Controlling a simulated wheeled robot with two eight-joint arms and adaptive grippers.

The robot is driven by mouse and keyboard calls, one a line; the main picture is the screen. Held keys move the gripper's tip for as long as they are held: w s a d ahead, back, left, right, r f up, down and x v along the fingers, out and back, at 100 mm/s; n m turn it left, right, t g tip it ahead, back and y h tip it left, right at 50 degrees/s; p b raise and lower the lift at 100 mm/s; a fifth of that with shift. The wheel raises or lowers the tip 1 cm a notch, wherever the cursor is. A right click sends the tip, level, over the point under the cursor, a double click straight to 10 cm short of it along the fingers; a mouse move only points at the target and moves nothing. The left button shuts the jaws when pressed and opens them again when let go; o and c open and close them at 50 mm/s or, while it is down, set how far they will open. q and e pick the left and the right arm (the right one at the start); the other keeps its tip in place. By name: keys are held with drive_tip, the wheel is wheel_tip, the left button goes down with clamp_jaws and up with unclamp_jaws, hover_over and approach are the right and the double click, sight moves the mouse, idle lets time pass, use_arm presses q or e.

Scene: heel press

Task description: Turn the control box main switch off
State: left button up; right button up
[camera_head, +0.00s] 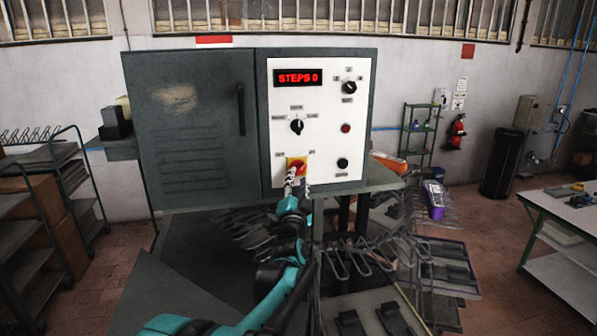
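The control box (198,85) is a dark grey cabinet with a white control panel (345,110) on its right side. The main switch (297,163) is a red knob on a yellow plate at the panel's lower left. My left gripper (297,176) is at the switch, its fingers reaching up to the red knob and covering its lower part. I cannot tell whether the fingers are closed on the knob, or which way the knob points. A red display (298,77) reads "STEPS 0". My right gripper is not in view.
Black selector knobs (296,126) and a red button (346,128) sit near the switch on the panel. Metal hanger racks (360,262) stand below the box. A workbench (570,215) is at the right and a shelf cart (40,230) at the left.

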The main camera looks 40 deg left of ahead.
sight(298, 172)
use_arm(q)
drive_tip(key=x, duration=0.3)
drive_tip(key=shift+w+a+p, duration=0.2)
drive_tip(key=shift+a+p, duration=0.05)
drive_tip(key=shift+p, duration=0.1)
drive_tip(key=shift+d, duration=0.15)
clamp_jaws()
